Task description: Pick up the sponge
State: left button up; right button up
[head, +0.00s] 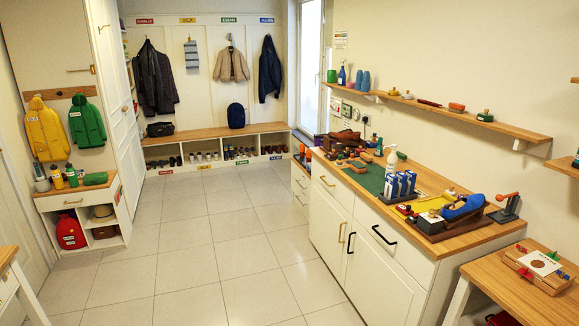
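I cannot pick out the sponge for certain. A wooden-topped counter (462,240) on the right holds many small items. Among them is a flat yellow piece (434,203) beside a blue shoe (464,208), but I cannot tell whether it is a sponge. Small orange (456,107) and green (485,115) items lie on the wall shelf (520,131), too small to name surely. Neither of my grippers shows in the head view.
A low side table (500,285) with a boxed set is at the lower right. The tiled floor (205,260) is clear. A bench (205,133) with shoe cubbies stands at the back.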

aim_at(358, 168)
jog(key=i+u, duration=0.2)
jog(key=i, duration=0.65)
jog(key=i+l+u, duration=0.2)
jog(key=i, duration=0.65)
jog(key=i+z, duration=0.45)
jog(key=i+j+z, duration=0.15)
jog(key=i+z, duration=0.25)
jog(key=i, duration=0.2)
jog(key=i+j+z, duration=0.3)
jog(key=i+z, duration=0.15)
jog(key=i, duration=0.1)
